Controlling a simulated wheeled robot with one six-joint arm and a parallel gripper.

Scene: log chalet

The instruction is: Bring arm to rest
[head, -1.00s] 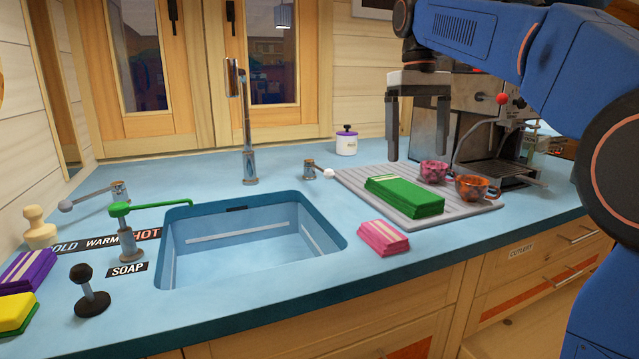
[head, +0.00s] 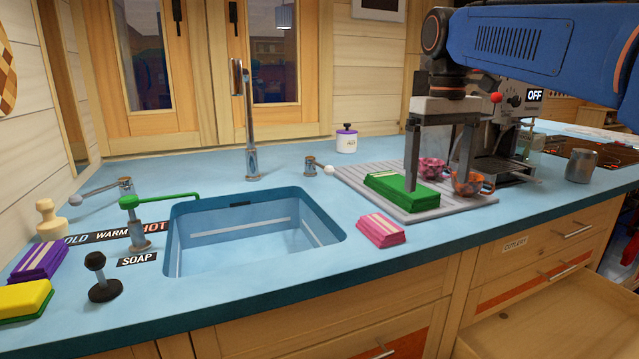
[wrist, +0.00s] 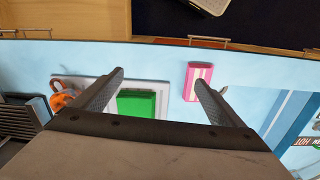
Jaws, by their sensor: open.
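My gripper (head: 438,168) hangs pointing down above the right part of the counter, its two fingers apart with nothing between them. In the head view its fingers pass in front of the grey ribbed mat (head: 375,192) and the green block (head: 395,190) lying on it. In the wrist view (wrist: 160,85) the fingers are spread wide, with the green block (wrist: 137,103) below and between them. My blue arm reaches in from the upper right.
A pink cup (head: 432,167) and an orange cup (head: 468,184) stand on the mat. A pink sponge (head: 380,230) lies beside it. A coffee machine (head: 505,125) stands behind, a metal cup (head: 581,166) to the right. The sink (head: 255,245) is empty. A drawer (head: 560,325) below stands open.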

